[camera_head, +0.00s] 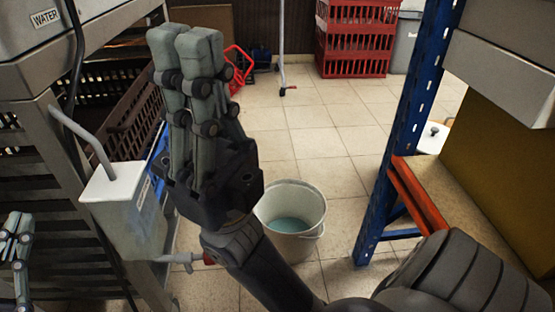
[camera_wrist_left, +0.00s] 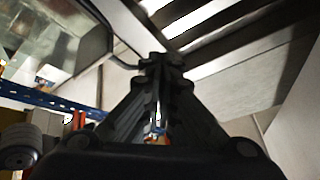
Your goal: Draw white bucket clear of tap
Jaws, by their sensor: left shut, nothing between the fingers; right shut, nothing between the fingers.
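The white bucket (camera_head: 312,236) stands upright on the tiled floor with bluish liquid (camera_head: 289,225) inside. My right gripper and wrist cover its left side. A tap (camera_head: 180,258) with a red end sticks out low from a grey-white tank (camera_head: 130,212), left of the bucket. My arm hides the space between them, so I cannot tell how close they are. My right gripper (camera_head: 181,40) is shut and empty, fingers up in the picture, above and left of the bucket. My left gripper (camera_head: 14,226) is partly in view at the lower left edge, shut and empty; it also shows in the left wrist view (camera_wrist_left: 161,62).
A metal rack with a brown crate (camera_head: 135,115) stands at left. A blue rack post (camera_head: 405,130) with an orange beam (camera_head: 418,195) stands right of the bucket. Red crates (camera_head: 355,40) are at the back. The floor (camera_head: 325,145) behind the bucket is clear.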

